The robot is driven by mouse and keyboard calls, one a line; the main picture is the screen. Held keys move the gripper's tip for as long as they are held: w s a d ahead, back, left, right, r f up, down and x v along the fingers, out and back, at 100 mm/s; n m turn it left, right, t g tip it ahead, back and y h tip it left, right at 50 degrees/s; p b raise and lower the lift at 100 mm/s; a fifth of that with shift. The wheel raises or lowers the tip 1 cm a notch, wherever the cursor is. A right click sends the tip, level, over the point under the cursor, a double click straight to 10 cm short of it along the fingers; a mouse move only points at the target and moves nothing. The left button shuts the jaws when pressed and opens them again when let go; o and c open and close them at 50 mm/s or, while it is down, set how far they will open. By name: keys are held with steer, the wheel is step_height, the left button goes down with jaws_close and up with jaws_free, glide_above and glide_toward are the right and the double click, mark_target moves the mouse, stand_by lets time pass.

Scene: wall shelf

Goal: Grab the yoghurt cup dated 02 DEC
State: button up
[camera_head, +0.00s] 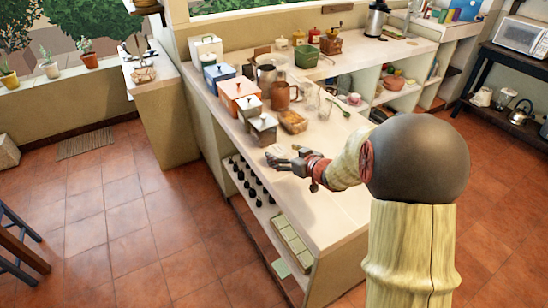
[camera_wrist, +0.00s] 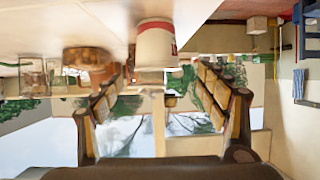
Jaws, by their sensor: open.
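A white cup with a red band (camera_wrist: 156,46) shows in the wrist view, which is upside down; it stands on the pale counter (camera_wrist: 60,22). No date can be read on it. My gripper (camera_wrist: 162,82) is open, its two fingers apart on either side of the cup's line, with nothing held. Whether the cup is between the fingertips or just beyond them I cannot tell. In the head view my gripper (camera_head: 279,160) is low over the counter's front part, and a small pale shape at its tips is too unclear to name.
A wicker basket (camera_head: 293,122), a grey canister (camera_head: 262,129), a copper-coloured jug (camera_head: 281,96) and clear glasses (camera_head: 312,101) stand behind my gripper. Dark bottles (camera_head: 250,182) fill the shelf below. The counter towards the front right is clear.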

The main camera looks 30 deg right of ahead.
mark_target(277, 150)
steer(key=b+x, duration=0.1)
steer(key=x, duration=0.1)
steer(key=b+x, duration=0.1)
steer(key=x, duration=0.1)
steer(key=shift+w+d+f, duration=0.15)
steer(key=shift+f, duration=0.2)
steer(key=shift+w, duration=0.35)
steer(key=c, duration=0.4)
steer(key=c, duration=1)
steer(key=shift+o, duration=0.2)
steer(key=shift+r, duration=0.1)
